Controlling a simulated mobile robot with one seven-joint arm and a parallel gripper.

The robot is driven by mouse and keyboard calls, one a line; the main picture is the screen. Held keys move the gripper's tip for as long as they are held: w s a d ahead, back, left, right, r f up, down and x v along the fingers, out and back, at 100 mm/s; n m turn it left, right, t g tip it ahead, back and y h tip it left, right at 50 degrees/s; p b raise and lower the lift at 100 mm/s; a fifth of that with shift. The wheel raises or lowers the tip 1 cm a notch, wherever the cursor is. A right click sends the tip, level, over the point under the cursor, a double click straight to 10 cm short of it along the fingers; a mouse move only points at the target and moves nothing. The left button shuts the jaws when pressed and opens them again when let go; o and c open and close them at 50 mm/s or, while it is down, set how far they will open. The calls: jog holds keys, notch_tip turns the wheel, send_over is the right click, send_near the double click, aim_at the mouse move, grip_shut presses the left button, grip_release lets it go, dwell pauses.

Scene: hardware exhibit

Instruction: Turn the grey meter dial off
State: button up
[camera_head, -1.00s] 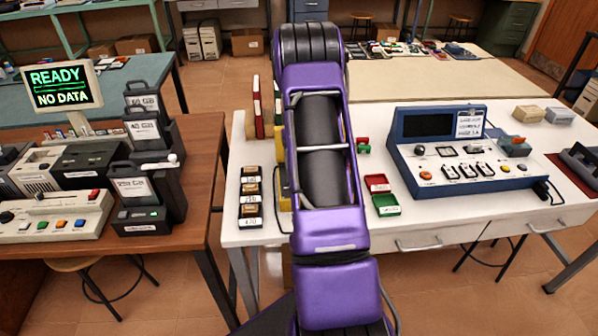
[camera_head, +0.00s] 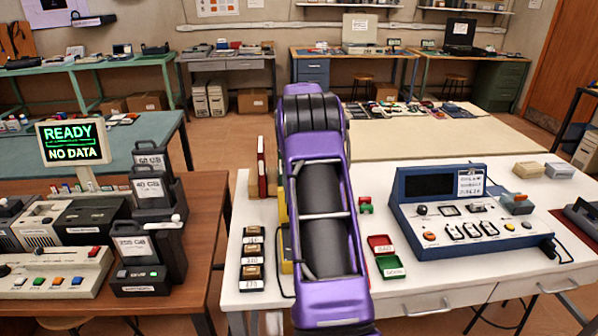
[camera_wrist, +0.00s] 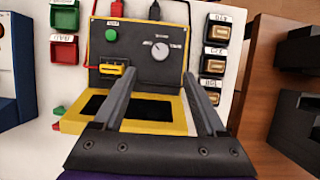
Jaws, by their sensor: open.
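The grey meter dial (camera_wrist: 160,50) is a round light-grey knob with a pointer on a dark panel in the wrist view. Its panel belongs to a meter (camera_wrist: 90,76) with a yellow frame. A green button (camera_wrist: 110,35) sits left of the dial, and a yellow part (camera_wrist: 117,70) sits lower left. My gripper (camera_wrist: 158,76) is open, its two fingers apart over the meter's lower part and empty. The dial shows between and beyond the fingertips. In the head view my arm hides most of the meter; only yellow edges (camera_head: 284,207) show.
Red (camera_wrist: 64,50) and green trays (camera_wrist: 65,16) stand beside the meter on the white table (camera_wrist: 25,70). Several labelled blocks (camera_wrist: 214,65) line its other side. Red and black cables run from its top. A blue console (camera_head: 460,218) stands right of my arm.

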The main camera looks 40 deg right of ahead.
jog(key=shift+v, duration=2.85)
jog(key=shift+w, duration=0.15)
